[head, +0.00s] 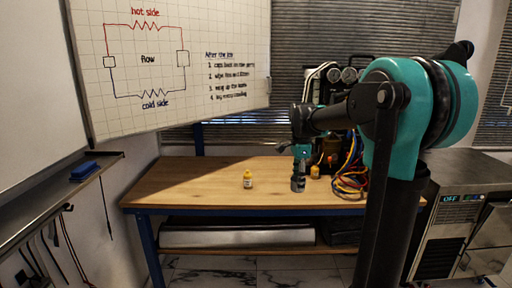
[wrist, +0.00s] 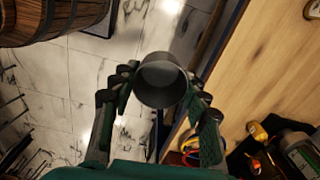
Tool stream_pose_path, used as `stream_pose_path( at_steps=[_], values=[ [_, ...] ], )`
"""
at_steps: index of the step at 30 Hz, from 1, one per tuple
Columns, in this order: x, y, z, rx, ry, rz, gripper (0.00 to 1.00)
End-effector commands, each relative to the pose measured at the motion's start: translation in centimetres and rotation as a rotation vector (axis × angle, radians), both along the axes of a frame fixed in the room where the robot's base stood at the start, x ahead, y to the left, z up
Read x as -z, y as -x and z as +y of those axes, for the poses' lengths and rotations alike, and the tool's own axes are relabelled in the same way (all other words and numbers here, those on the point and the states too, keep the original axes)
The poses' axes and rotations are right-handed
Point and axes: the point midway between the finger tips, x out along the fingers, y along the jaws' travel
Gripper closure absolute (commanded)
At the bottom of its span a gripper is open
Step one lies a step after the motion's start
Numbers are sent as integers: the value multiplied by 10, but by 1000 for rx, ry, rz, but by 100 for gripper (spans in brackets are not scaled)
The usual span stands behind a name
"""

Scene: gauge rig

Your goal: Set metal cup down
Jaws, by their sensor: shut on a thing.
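The metal cup (wrist: 163,80) is a plain grey cylinder held between the two fingers of my gripper (wrist: 160,98) in the wrist view. My gripper is shut on it. In the head view the small dark grey cup (head: 298,185) hangs below my gripper (head: 300,168), in front of the wooden tabletop. The wooden workbench (head: 195,180) has a blue frame. In the wrist view the cup overlaps the bench's front edge and the tiled floor, with the wooden top (wrist: 240,75) to its right. I cannot tell its height above the bench.
The bench's left part is clear. A wooden barrel (wrist: 50,18) shows in the wrist view.

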Motion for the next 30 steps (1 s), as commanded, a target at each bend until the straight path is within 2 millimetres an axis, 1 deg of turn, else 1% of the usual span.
stream_pose_path(
  at_steps=[8,11,14,21,27,30],
  values=[
    [30,-19,-5,-207,0,0,84],
    [47,-28,-7,-321,0,0,84],
    [70,-39,-11,-470,0,0,84],
    [132,-62,-22,-879,0,0,84],
    [180,-73,-30,-1196,0,0,84],
    [198,-76,-33,-1318,0,0,84]
  ],
)
